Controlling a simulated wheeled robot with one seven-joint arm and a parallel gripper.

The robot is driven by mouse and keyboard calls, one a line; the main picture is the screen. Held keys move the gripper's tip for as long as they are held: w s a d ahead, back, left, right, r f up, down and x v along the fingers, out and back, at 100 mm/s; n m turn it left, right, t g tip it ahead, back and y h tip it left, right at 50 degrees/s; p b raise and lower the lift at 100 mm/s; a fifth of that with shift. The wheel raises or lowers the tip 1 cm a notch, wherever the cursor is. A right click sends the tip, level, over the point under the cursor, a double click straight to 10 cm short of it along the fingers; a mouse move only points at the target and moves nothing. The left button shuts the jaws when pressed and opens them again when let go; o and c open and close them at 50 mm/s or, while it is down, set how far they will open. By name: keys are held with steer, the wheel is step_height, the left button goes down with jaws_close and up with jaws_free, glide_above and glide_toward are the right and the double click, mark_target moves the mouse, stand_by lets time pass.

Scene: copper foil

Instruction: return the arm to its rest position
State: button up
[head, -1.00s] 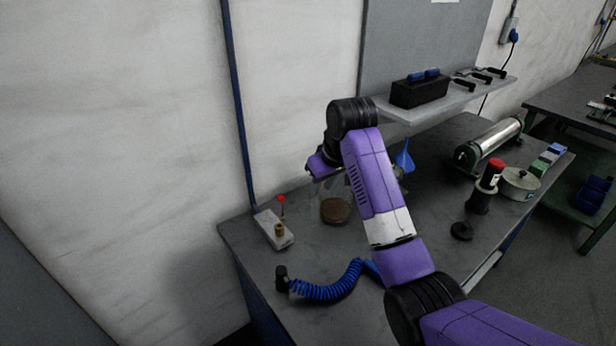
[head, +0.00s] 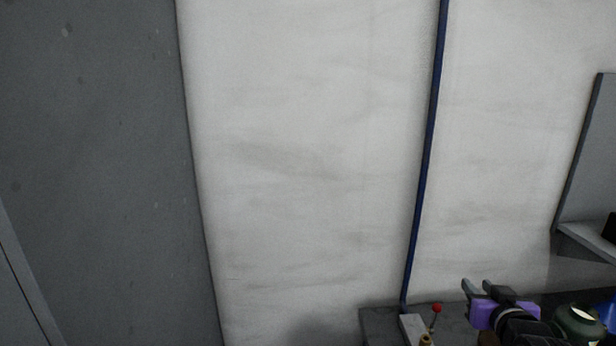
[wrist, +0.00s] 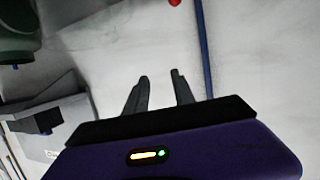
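My gripper (head: 476,283) shows at the lower right of the head view, in front of the pale wall above the back of the bench. In the wrist view its two fingers (wrist: 160,78) stand apart with only wall between them, so it is open and empty. A short purple piece of my wrist shows behind the fingers in the head view.
A white block (head: 413,328) with a red-tipped lever (head: 436,309) is left of my gripper on the bench (head: 380,322). A dark green rounded object (head: 580,326) is close on its right. A blue pipe (head: 424,165) runs up the wall. A shelf (head: 588,240) is at right.

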steer(key=s+a+f+y, duration=0.1)
steer(key=s+a, duration=0.4)
steer(key=s, duration=1.1)
steer(key=s+a+f+n+y, duration=0.1)
steer(key=s+a+f, duration=0.3)
steer(key=s, duration=1.3)
steer(key=s+a+f, duration=0.3)
steer(key=s+a, duration=0.4)
steer(key=s, duration=1)
steer(key=shift+a+n+y, duration=0.35)
steer(key=shift+n+y, duration=0.05)
steer(key=shift+d, duration=0.1)
